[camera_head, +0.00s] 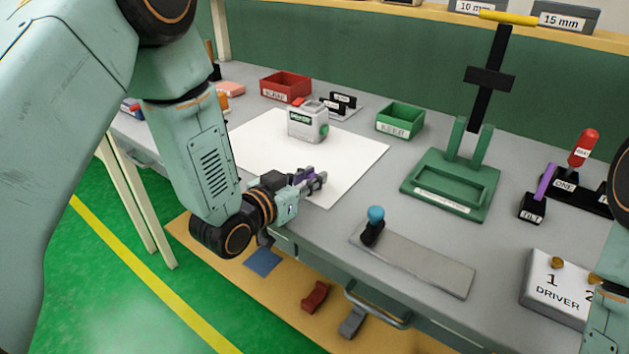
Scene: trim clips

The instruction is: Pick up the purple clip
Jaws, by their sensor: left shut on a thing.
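My left gripper (314,182) is near the front edge of the white sheet (255,160) on the bench. It is shut on a small purple piece, the purple clip (303,174), which shows between its grey fingers. The fingers hide much of the clip, and I cannot tell whether it is clear of the bench surface. My right gripper is out of view; only parts of my right arm show at the right edge.
A white device (308,122) stands on the sheet. Behind are a red bin (286,87) and a green bin (400,121). A green press (452,185), a grey plate (420,262) with a blue knob (376,213) and a driver block (556,287) stand to the right.

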